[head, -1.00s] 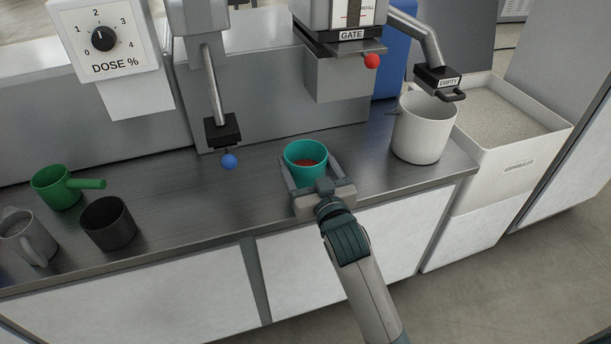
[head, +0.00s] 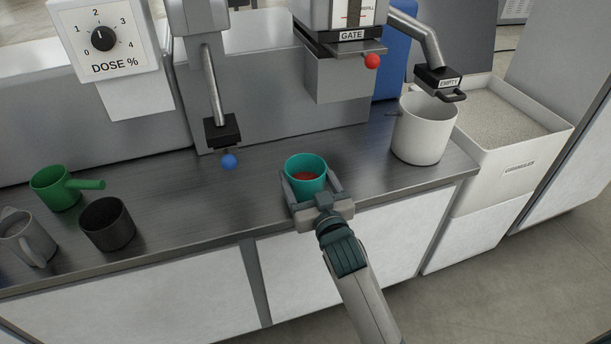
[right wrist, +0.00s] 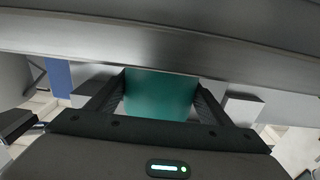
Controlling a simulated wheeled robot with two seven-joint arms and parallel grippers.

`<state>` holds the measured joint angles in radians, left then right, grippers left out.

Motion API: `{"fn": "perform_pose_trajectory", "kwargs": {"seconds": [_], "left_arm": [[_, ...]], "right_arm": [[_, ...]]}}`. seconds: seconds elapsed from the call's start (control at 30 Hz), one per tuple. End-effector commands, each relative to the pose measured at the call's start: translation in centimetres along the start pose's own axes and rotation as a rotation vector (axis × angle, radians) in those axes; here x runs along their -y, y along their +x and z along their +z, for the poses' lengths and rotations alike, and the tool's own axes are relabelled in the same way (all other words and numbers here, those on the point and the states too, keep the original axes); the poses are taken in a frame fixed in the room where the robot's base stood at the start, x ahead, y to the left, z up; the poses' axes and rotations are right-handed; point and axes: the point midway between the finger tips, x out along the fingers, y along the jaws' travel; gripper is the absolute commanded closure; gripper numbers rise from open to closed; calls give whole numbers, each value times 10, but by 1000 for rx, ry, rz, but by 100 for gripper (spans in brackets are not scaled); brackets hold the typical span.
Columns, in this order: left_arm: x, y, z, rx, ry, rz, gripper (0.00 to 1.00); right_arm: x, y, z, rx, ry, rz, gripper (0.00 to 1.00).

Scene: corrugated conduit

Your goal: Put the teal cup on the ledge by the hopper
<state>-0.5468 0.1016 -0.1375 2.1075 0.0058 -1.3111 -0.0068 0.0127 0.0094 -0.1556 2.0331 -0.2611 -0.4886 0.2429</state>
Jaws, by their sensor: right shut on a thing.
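The teal cup (head: 306,183) is upright at the front of the steel counter, with some red material inside. My right gripper (head: 315,188) is shut on it, one finger on each side. In the right wrist view the teal cup (right wrist: 160,96) fills the space between the fingers. I cannot tell whether its base touches the counter. The hopper's gate (head: 352,35) with a red knob (head: 372,61) is above and behind the cup. A grey block (head: 337,82) sits below the gate; I cannot tell whether it is the ledge. My left gripper is out of view.
A white jug (head: 423,130) stands right of the cup, under a spout marked EMPTY (head: 438,78). A blue knob (head: 229,161) hangs to the left. A green handled cup (head: 58,188), dark cup (head: 107,224) and grey jug (head: 25,240) stand far left. The counter between is clear.

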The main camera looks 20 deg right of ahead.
Motion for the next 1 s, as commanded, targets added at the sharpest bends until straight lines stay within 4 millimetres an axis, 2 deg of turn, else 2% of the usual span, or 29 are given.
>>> {"fn": "perform_pose_trajectory", "kwargs": {"seconds": [0.2,0.23,0.3,0.7,0.87,1.0], "left_arm": [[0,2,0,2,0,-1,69],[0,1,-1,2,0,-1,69],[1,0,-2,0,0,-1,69],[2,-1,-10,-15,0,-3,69],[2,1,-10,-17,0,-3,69],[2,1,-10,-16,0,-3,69]], "right_arm": [[0,0,3,0,0,0,52],[0,0,3,1,0,0,20],[0,0,3,0,0,0,8],[0,0,-2,-1,0,0,8],[0,-13,1,1,1,0,8],[0,-32,0,2,1,0,8]]}}
